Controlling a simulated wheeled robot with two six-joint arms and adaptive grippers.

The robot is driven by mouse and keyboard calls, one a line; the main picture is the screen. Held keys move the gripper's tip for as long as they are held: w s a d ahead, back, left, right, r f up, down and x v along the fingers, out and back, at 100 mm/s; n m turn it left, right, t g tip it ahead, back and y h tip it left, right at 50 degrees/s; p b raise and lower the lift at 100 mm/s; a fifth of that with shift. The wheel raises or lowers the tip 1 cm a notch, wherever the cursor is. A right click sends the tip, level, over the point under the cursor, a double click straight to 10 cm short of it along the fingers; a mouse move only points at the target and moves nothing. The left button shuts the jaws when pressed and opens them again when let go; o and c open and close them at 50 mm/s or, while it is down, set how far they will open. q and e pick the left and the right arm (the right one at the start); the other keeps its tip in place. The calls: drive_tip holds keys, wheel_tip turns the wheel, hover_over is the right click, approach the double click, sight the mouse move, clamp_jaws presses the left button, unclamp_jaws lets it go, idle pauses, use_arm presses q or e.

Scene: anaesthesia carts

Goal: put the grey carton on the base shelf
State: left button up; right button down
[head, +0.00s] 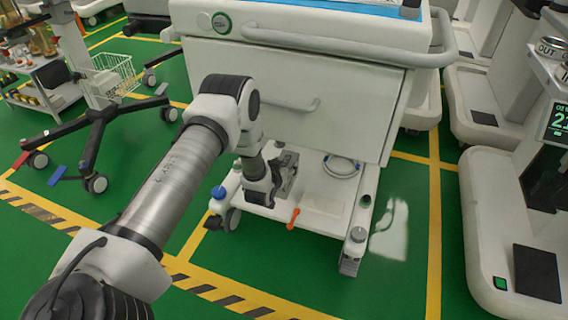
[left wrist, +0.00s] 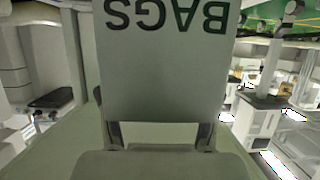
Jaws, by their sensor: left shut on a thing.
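The grey carton (left wrist: 165,65) fills the middle of the left wrist view, with the word BAGS upside down on its face. My left gripper (left wrist: 159,138) is shut on it, one finger at each side. In the head view my left gripper (head: 272,188) reaches in below the cart's drawer, over the left part of the white base shelf (head: 322,195). I cannot tell whether the carton touches the shelf. My right gripper is not in view.
A white round coil-like item (head: 342,167) is at the shelf's back right. The cart's drawer front (head: 330,95) with its handle overhangs the shelf. An orange pedal (head: 293,218) juts from the front edge. Free shelf shows right of the gripper.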

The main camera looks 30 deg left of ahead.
use_arm(q)
drive_tip(key=w+a+f+b, duration=0.1)
drive_tip(key=a+b, duration=0.1)
drive_tip(key=w+a+f+b, duration=0.1)
drive_tip(key=w+a+f, duration=0.1)
drive_tip(key=w+a+f+b, duration=0.1)
drive_tip(key=w+a+b, duration=0.1)
drive_tip(key=shift+w+a+f+b, duration=0.15)
drive_tip(key=shift+a+f+b, duration=0.05)
drive_tip(key=shift+f+b, duration=0.15)
drive_tip(key=shift+c, duration=0.8)
drive_tip(key=shift+r, duration=0.2)
drive_tip(key=shift+f, duration=0.2)
drive_tip(key=o, duration=1.6)
drive_tip(key=shift+r, duration=0.2)
